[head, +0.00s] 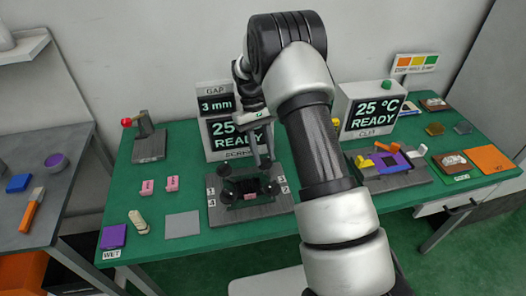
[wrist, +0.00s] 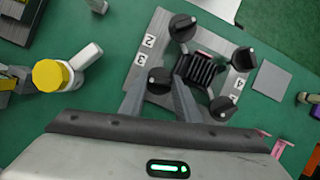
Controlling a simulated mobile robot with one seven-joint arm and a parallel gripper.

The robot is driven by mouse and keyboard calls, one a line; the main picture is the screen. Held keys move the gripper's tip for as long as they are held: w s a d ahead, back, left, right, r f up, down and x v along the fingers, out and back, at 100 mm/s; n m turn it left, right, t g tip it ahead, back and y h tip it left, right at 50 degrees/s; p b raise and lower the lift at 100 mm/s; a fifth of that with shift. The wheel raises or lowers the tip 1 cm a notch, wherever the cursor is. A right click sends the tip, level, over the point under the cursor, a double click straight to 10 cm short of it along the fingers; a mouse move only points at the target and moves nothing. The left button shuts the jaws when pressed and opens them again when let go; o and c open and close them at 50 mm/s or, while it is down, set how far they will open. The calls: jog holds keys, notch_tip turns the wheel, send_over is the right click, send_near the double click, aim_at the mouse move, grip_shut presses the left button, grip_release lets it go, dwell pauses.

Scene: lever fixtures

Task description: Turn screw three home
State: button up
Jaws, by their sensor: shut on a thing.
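The grey fixture plate (head: 225,217) carries a black ribbed block (wrist: 200,70) in its middle and several black screw knobs at its corners. In the wrist view the numbers 2, 3 and 4 show on the plate. Screw three (wrist: 158,81) is the black knob beside the printed 3. My gripper (wrist: 162,92) has one finger on each side of this knob and is shut on it. In the head view my gripper (head: 263,160) reaches down to the fixture's right side; its fingertips are hard to make out there. Other knobs stand at the top (wrist: 182,27), right (wrist: 243,59) and bottom (wrist: 221,108).
A display (head: 238,135) reading READY, with a 3 mm gap panel (head: 215,104), stands behind the fixture. Pink blocks (head: 171,184), a grey square (head: 182,225) and a red-knobbed lever (head: 148,140) lie left. A second station (head: 395,178) is at the right.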

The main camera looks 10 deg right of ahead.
jog(key=m, duration=0.2)
jog(key=m+y, duration=0.1)
jog(key=m, duration=0.1)
jog(key=m+y, duration=0.1)
jog(key=m, duration=0.1)
jog(key=shift+d+m+p, duration=0.25)
jog(key=shift+m+p, duration=0.05)
jog(key=shift+p, duration=0.05)
jog(key=m+y, duration=0.1)
jog(key=m, duration=0.1)
jog(key=m+t+y, duration=0.1)
jog(key=m, duration=0.2)
jog(key=shift+s+d, duration=0.1)
jog(key=shift+d, duration=0.05)
jog(key=shift+m, duration=0.4)
jog(key=o, duration=1)
jog(key=shift+o, duration=0.2)
jog(key=p+v, duration=0.1)
jog(key=v, duration=1.6)
jog(key=shift+s+d+r, duration=0.15)
jog(key=shift+d+r, duration=0.05)
jog(key=shift+d, duration=0.15)
